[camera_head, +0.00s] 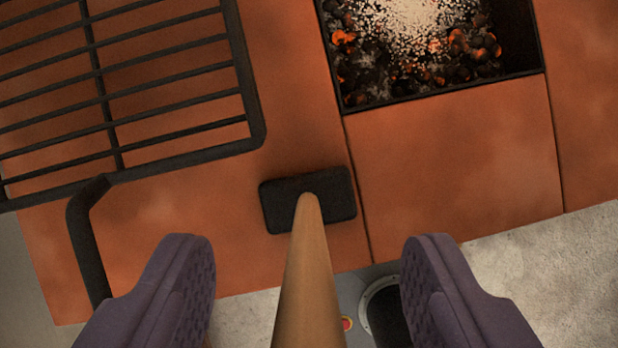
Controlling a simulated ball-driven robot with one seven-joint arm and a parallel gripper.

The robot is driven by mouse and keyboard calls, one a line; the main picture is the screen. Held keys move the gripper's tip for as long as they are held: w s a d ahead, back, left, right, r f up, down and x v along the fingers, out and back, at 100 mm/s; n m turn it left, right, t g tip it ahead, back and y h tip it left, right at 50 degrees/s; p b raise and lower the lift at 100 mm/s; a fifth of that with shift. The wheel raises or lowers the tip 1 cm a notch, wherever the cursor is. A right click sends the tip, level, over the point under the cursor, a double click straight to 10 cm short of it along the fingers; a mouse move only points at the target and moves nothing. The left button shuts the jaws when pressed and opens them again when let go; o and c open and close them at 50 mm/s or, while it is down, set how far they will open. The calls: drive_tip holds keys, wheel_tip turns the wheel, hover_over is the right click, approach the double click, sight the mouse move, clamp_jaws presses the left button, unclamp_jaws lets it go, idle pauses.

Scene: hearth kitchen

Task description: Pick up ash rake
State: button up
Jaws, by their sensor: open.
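The ash rake has a black rectangular head (277,209) and a tan wooden handle (308,290). Its head shows over the orange tiles, and the handle runs from it down to the bottom edge of the picture, towards the camera. My gripper (309,245) is open, with one purple ridged finger on each side of the handle. Both fingers are apart from the handle, with a clear gap left and right. The near end of the handle is out of the picture. I cannot tell how far the head is from the tiles.
A black metal grate (120,160) with a bent leg or handle lies at the upper left. A fire pit (385,55) with glowing coals and pale ash is sunk in the tiles at the upper right. Bare tile (460,165) lies right of the rake; pale stone (570,265) is at the lower right.

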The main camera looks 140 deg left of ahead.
drive_tip(key=shift+d+f, duration=0.1)
drive_tip(key=shift+f, duration=0.2)
drive_tip(key=c, duration=1)
drive_tip(key=shift+w+r, duration=0.1)
drive_tip(key=shift+r, duration=0.05)
